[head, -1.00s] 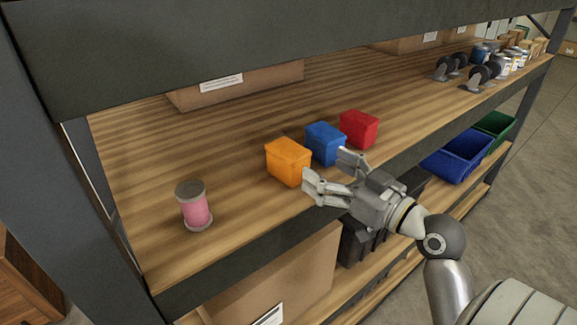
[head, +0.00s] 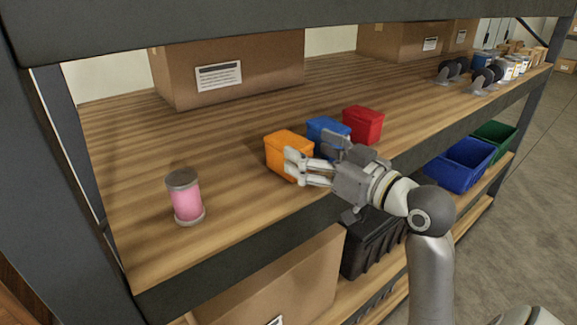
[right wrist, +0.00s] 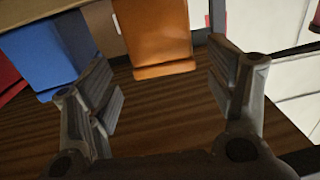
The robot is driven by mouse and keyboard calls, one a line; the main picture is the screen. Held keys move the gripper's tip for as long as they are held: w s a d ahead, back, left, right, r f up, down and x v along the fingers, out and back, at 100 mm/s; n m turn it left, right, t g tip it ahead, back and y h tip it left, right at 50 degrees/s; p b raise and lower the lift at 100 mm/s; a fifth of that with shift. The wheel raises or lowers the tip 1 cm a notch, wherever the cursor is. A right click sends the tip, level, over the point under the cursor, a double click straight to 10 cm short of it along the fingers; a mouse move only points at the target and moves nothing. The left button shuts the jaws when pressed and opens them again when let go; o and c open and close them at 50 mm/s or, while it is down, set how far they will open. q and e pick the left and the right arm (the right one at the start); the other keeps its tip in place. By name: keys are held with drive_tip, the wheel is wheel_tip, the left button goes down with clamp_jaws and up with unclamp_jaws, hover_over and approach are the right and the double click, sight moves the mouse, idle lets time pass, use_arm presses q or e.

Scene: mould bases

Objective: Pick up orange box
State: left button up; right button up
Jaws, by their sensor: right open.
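The orange box (head: 287,153) stands upright on the wooden shelf (head: 125,150), at the left end of a row of small boxes. In the right wrist view the orange box (right wrist: 154,36) is at the top, ahead of the fingers and between their lines. My right gripper (head: 303,163) is open, at the front right of the orange box, and covers part of it in the head view. In the right wrist view the gap of the right gripper (right wrist: 165,85) is empty. My left gripper is not in view.
A blue box (head: 328,132) and a red box (head: 363,124) stand to the right of the orange one. A pink spool (head: 186,198) stands to the left, with bare shelf between. A large cardboard box (head: 270,75) is behind. The shelf above limits height.

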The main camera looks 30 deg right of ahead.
sight(299, 144)
drive_tip(key=w, duration=0.2)
drive_tip(key=w+a+p, duration=0.1)
drive_tip(key=shift+r, duration=0.3)
drive_tip(key=shift+w+a+f, duration=0.1)
drive_tip(key=shift+w+f, duration=0.05)
drive_tip(key=shift+w, duration=0.3)
drive_tip(key=shift+s, duration=0.1)
drive_tip(key=shift+c, duration=1)
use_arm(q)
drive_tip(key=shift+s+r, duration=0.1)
use_arm(e)
drive_tip(key=c, duration=1.2)
